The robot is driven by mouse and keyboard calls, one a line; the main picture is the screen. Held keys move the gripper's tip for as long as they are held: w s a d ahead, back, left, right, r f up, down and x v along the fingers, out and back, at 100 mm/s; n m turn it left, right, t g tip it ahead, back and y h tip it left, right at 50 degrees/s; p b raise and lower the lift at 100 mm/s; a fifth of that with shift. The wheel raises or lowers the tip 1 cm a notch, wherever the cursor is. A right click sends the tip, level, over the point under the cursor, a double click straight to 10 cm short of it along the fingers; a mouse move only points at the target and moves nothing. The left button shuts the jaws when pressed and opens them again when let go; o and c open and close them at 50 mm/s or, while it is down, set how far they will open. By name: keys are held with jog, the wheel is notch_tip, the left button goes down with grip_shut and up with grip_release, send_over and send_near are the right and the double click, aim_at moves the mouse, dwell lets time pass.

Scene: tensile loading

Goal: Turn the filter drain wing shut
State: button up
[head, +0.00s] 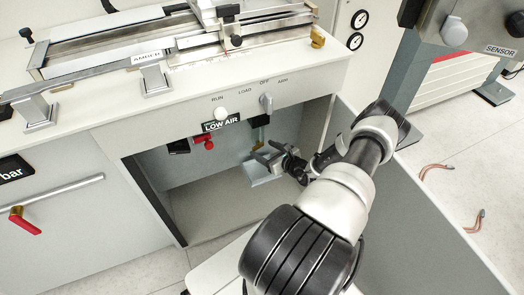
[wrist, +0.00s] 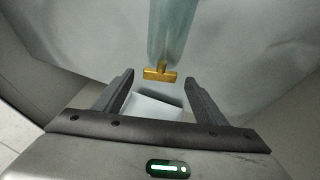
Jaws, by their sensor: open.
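The filter drain wing (wrist: 160,74) is a small brass T-shaped piece at the bottom of a clear bluish filter bowl (wrist: 172,30) in the wrist view. My gripper (wrist: 158,82) is open, with one finger on each side of the wing and a gap on both sides. I cannot tell whether the wing lies at the depth of the fingertips. In the head view my gripper (head: 262,152) reaches into the open cabinet bay below the LOW AIR sign. The wing is not clear there, being small and close behind the gripper.
A light tray or block (wrist: 155,107) lies below the wing. A red knob (head: 207,143) sits to the left in the bay. The bay's walls and open door panel (head: 400,205) border my arm.

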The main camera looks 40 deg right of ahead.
jog(key=shift+x, duration=1.1)
